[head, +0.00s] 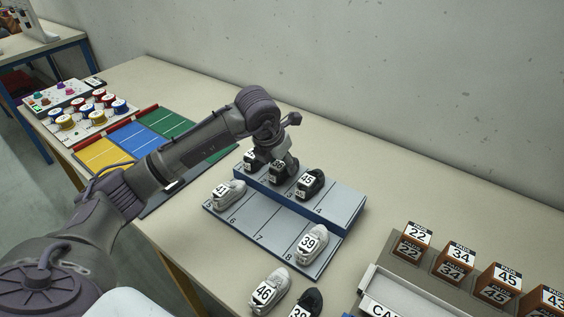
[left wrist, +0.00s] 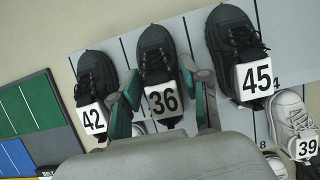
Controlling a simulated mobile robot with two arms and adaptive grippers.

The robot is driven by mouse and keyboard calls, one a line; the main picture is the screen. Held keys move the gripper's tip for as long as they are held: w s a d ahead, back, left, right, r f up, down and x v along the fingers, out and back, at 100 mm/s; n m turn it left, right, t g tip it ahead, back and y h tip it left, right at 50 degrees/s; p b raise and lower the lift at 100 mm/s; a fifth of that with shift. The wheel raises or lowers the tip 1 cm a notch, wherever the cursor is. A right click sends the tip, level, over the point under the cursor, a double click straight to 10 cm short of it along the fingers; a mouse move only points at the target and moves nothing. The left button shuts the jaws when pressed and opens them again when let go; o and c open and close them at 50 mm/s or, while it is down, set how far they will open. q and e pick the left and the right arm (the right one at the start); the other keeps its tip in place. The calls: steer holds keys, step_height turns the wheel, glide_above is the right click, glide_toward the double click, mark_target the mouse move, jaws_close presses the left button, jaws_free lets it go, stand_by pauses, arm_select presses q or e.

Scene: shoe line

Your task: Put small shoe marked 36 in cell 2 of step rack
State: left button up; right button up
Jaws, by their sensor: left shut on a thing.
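The step rack (head: 340,202) stands on the table with a raised back row and a lower front row. The small black shoe marked 36 (left wrist: 158,62) is between my left gripper's (left wrist: 165,92) two fingers, which are shut on its sides. It is at the second place of the back row, between the black shoe marked 42 (left wrist: 95,80) and the black shoe marked 45 (left wrist: 235,50). In the head view my left gripper (head: 282,163) partly covers the 36 shoe. Whether its sole touches the rack, I cannot tell. My right gripper is not in view.
Cell 4 is bare. On the front row are a grey shoe marked 41 (head: 228,193) and one marked 39 (head: 312,243); cells 6 and 7 look free. Shoes, including one marked 46 (head: 270,290), lie in front. Number blocks (head: 458,261) stand at right.

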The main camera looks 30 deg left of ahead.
arm_select(q)
steer(key=o, duration=1.1)
steer(key=shift+f, duration=0.1)
steer(key=shift+o, duration=0.2)
steer(key=shift+r, duration=0.3)
steer(key=v, duration=1.1)
steer(key=shift+s+r, duration=0.25)
steer(key=shift+r, duration=0.05)
